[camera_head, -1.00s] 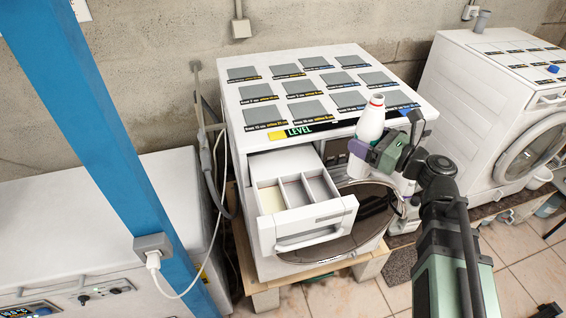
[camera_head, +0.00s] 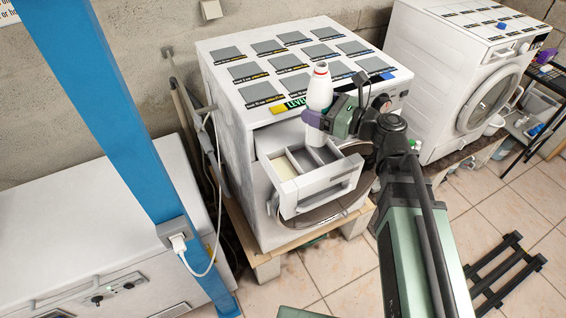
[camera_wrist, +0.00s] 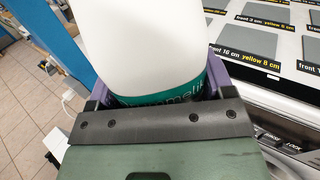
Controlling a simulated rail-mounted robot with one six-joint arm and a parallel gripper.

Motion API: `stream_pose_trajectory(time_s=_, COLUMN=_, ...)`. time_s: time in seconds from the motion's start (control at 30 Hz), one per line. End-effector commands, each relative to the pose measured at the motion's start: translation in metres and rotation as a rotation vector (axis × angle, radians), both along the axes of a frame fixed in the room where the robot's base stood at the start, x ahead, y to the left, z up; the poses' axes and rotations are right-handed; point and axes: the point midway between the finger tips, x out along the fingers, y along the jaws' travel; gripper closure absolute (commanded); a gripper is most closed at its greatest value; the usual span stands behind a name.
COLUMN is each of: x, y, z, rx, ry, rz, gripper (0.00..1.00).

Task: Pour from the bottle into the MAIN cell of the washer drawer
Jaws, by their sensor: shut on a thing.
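A white bottle (camera_head: 320,92) with a red ring near its top stands upright in my gripper (camera_head: 314,119). The gripper's purple fingers are shut on it. In the wrist view the bottle (camera_wrist: 150,45) fills the middle, with a green label band low on it between the fingers (camera_wrist: 157,90). The washer drawer (camera_head: 322,189) is pulled out and open at the top. It has a cream-coloured cell (camera_head: 284,168) at the left and grey cells to the right. The bottle is over the drawer's back right part and hides some of it. I cannot read any cell marking.
The washer (camera_head: 232,150) stands on a wooden plinth (camera_head: 268,268), its top covered in grey labelled patches. A blue post (camera_head: 110,110) with a socket and cable is at left. A second washer (camera_head: 450,75) is at right. A black rack (camera_head: 503,270) lies on the floor.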

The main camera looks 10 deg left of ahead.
Motion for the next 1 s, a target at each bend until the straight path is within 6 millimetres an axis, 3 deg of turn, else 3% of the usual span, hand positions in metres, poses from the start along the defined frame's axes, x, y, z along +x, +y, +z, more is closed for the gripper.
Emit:
stream_pose_trajectory(time_s=0.23, x=0.001, y=0.0, z=0.006, rx=-0.073, ry=-0.093, rz=0.001, gripper=0.58)
stream_pose_trajectory(time_s=0.87, x=0.001, y=0.0, z=-0.01, rx=-0.267, ry=-0.339, rz=0.002, gripper=0.58)
stream_pose_trajectory(time_s=1.0, x=0.001, y=0.0, z=-0.001, rx=-0.31, ry=-0.395, rz=0.002, gripper=0.58)
